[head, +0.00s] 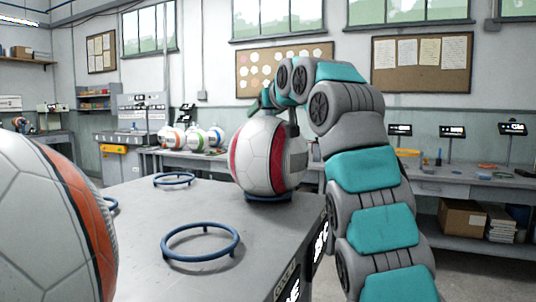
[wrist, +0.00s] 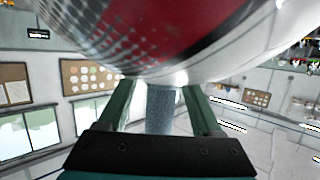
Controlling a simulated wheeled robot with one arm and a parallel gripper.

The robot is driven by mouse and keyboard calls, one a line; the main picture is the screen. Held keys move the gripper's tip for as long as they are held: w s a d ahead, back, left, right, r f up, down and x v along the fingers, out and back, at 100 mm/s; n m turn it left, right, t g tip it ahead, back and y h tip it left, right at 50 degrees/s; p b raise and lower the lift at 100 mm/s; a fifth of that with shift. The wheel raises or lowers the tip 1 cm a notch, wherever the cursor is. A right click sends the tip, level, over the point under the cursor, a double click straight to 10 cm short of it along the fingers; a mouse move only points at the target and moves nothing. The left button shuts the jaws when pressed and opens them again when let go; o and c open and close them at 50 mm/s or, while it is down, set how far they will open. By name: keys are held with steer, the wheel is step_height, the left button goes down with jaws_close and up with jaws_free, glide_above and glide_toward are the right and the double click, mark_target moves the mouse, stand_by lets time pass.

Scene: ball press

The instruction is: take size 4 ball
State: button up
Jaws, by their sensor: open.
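A white ball with a red panel and grey patches (head: 262,158) rests on a blue ring stand near the table's right edge. It also fills the top of the wrist view (wrist: 190,30). My gripper (head: 279,110) is at the upper part of this ball, with my arm arching in from the right. In the wrist view my gripper (wrist: 160,92) shows two green fingers spread apart, close to the ball; contact cannot be told. A larger-looking white ball with an orange panel (head: 45,215) is cut off at the left foreground. I cannot read a size number on either ball.
The grey table (head: 150,262) holds empty blue rings, one near the front (head: 200,258) and one farther back (head: 174,182). Several small balls (head: 192,138) sit on a back bench. A right-hand bench (head: 455,182) carries small displays.

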steer(key=shift+c, duration=0.4)
jaws_close()
stand_by(0.9)
